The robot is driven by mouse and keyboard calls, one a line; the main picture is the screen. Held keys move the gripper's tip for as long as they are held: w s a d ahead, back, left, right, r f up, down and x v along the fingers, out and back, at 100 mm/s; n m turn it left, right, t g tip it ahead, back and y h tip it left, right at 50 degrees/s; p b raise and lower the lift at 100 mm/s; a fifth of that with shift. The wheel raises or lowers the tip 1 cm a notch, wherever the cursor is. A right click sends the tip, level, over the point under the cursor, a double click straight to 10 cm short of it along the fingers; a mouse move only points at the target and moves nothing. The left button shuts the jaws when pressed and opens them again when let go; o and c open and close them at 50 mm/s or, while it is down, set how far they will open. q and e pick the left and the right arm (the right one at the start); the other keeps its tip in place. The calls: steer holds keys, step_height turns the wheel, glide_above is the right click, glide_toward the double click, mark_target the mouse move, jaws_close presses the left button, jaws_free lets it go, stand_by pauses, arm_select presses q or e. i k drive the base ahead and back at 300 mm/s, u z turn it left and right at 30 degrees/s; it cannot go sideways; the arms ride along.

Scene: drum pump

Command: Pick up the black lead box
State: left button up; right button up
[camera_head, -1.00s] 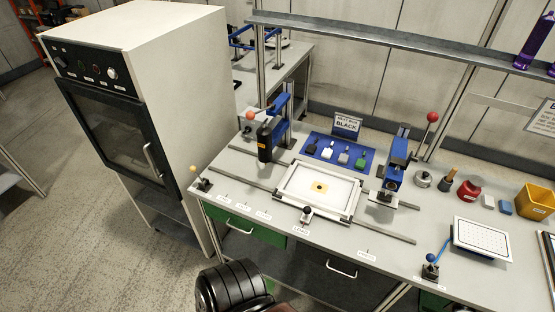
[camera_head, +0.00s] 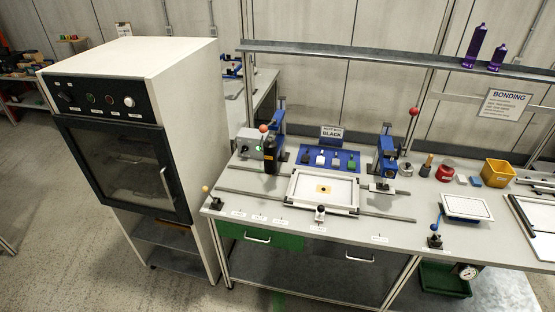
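Small lead boxes stand in a row on a blue mat (camera_head: 328,151) at the back of the workbench. The black lead box (camera_head: 306,157) is the leftmost, at the mat's left end. To its right are a white one (camera_head: 320,159), a grey one (camera_head: 336,161) and a green one (camera_head: 351,164). They are small and their details cannot be made out. A sign behind the mat (camera_head: 331,132) reads "BLACK". Neither of my grippers shows in this view.
A blue press (camera_head: 275,133) with a black cylinder stands left of the mat; another blue press (camera_head: 386,157) stands right. A white frame (camera_head: 323,191) on rails lies in front. A tall oven cabinet (camera_head: 130,130) is at left. A shelf (camera_head: 390,55) runs above the bench.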

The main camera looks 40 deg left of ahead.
mark_target(304, 158)
steer(key=u, duration=1.85)
